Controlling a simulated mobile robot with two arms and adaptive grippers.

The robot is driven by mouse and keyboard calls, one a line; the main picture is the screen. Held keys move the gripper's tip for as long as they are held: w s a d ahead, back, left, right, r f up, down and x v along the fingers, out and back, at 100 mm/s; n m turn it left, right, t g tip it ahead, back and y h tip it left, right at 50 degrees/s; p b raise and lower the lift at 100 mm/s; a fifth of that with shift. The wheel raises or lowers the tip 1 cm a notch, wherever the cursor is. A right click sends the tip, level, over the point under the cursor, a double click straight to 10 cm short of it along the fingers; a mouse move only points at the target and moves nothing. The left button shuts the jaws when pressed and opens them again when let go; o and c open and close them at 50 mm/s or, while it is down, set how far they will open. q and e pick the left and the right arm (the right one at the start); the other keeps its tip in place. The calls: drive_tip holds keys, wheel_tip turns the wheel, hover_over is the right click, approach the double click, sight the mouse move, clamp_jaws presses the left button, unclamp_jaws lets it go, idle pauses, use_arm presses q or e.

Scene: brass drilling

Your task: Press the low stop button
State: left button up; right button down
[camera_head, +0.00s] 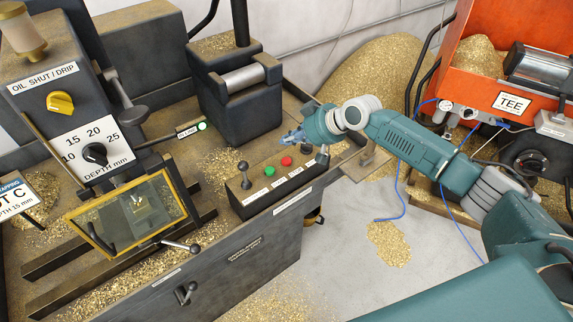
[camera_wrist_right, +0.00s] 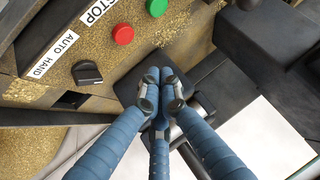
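A red button (camera_head: 286,161) sits on the dark control box, between a green button (camera_head: 269,171) and a black selector knob (camera_head: 306,149). In the right wrist view the red button (camera_wrist_right: 122,34) is beside a label reading STOP (camera_wrist_right: 97,10). My right gripper (camera_head: 290,137) is over the far side of the box. Its blue fingers (camera_wrist_right: 160,92) are drawn together with nothing seen between them, apart from the red button in the picture. My left gripper is not in view.
A dark vise-like block (camera_head: 235,92) stands behind. A framed clear guard (camera_head: 125,212) is at left. A blue cable (camera_head: 397,185) hangs below my right arm. Brass chips (camera_head: 388,243) lie on the floor.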

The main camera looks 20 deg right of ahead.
drive_tip(key=b, duration=0.3)
hover_over(288, 161)
wheel_tip(288, 161, down, 4)
drive_tip(key=shift+s+f, duration=0.1)
drive_tip(key=shift+f, duration=0.75)
idle(0.5)
drive_tip(key=shift+f+b, duration=0.3)
drive_tip(key=shift+b, duration=0.05)
drive_tip(key=shift+f+b, duration=0.3)
drive_tip(key=shift+f, duration=0.25)
idle(0.5)
idle(0.3)
drive_tip(key=shift+r+p, duration=0.8)
drive_tip(key=shift+r, duration=0.15)
drive_tip(key=shift+r, duration=0.1)
